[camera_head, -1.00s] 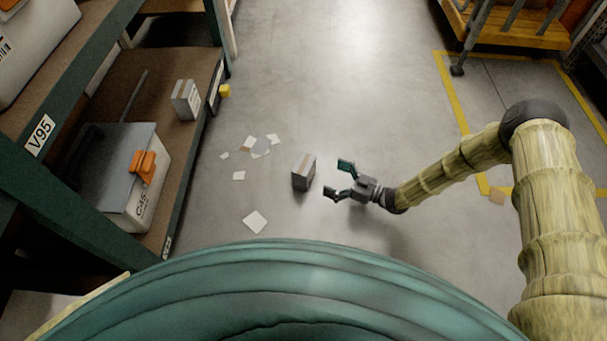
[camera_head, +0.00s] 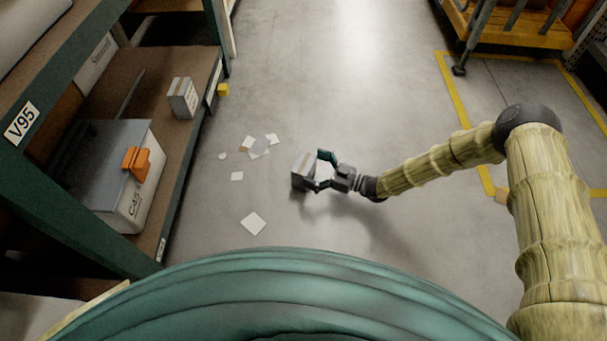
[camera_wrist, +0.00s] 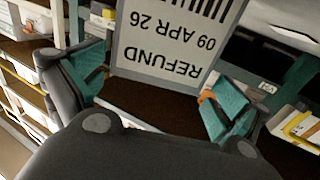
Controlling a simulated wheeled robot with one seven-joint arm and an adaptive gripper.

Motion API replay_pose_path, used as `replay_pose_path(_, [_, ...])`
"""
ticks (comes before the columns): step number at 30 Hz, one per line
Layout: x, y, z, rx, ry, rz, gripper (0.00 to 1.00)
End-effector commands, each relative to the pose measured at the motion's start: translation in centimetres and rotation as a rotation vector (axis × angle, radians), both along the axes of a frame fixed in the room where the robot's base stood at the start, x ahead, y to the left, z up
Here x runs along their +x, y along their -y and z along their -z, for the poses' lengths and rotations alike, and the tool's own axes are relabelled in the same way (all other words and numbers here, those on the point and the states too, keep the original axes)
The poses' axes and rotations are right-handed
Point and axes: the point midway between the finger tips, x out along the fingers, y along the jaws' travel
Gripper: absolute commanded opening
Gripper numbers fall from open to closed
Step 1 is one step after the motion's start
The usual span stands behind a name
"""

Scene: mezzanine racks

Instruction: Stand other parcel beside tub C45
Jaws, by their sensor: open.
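Tub C45 (camera_head: 133,200) is a grey-white lidded tub with an orange latch, standing on the lower shelf at left. A small grey parcel with a tan band (camera_head: 184,97) stands farther back on that shelf. Another grey parcel (camera_head: 301,172) shows over the aisle floor; I cannot tell for sure that it touches the floor. My gripper (camera_head: 317,170) is open, its teal fingers reaching the parcel's right side. In the wrist view, the parcel's face (camera_wrist: 170,45) fills the gap between the fingers, its label reading REFUND 09 APR 26 upside down. Finger contact is unclear.
The brown shelf board (camera_head: 152,72) has bare room between the tub and the small parcel. A green rack post and beam marked V95 (camera_head: 22,122) border it. Paper scraps (camera_head: 254,223) lie on the floor. A yellow cart (camera_head: 510,28) stands at back right.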

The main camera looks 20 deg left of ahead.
Motion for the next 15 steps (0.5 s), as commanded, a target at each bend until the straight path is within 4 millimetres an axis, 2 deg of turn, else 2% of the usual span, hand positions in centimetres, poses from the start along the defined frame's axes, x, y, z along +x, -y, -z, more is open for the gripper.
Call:
replay_pose_path(1, [0.1, -0.5, 0.5, 0.001, 0.000, 0.000, 1.00])
replay_pose_path(7, [0.4, -2.6, 0.3, 0.000, 0.001, 0.001, 1.00])
replay_pose_path(15, [0.5, -3.3, 0.0, -0.001, 0.000, 0.001, 1.00])
